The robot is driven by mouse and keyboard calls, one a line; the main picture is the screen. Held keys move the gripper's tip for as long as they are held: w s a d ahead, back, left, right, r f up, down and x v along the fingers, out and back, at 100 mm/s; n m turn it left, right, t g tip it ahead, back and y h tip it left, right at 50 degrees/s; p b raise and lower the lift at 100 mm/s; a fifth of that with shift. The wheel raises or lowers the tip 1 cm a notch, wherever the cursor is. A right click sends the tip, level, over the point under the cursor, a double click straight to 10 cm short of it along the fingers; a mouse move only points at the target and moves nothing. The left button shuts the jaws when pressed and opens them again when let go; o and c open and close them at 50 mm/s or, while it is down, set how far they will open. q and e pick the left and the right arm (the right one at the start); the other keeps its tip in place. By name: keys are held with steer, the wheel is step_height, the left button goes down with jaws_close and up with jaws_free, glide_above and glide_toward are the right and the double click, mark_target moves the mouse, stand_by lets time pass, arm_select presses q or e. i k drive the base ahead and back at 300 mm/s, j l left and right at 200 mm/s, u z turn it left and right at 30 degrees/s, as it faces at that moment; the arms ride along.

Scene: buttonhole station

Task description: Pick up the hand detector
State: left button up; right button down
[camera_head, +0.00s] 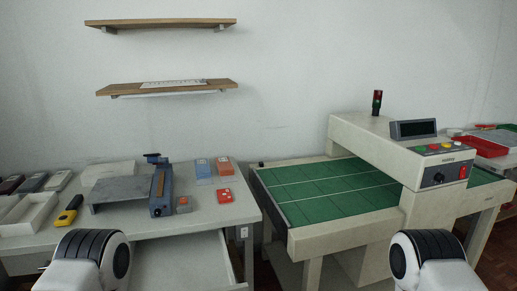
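A small yellow and black handheld device (68,211), which looks like the hand detector, lies on the left part of the grey table (190,222). It lies at a slant, just right of a white open tray and left of a grey plate. Nothing holds it. Parts of my two arms show at the bottom left and bottom right edges. Neither gripper shows, so I see nothing of their fingers.
A blue device (161,190) with a grey plate (120,190) stands right of the yellow one. White trays (28,214) lie left. Blue and orange boxes and a red item (224,196) lie right. A drawer (180,265) is open below. A green-belted conveyor machine (330,190) stands right.

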mark_target(66, 218)
steer(key=u, duration=1.25)
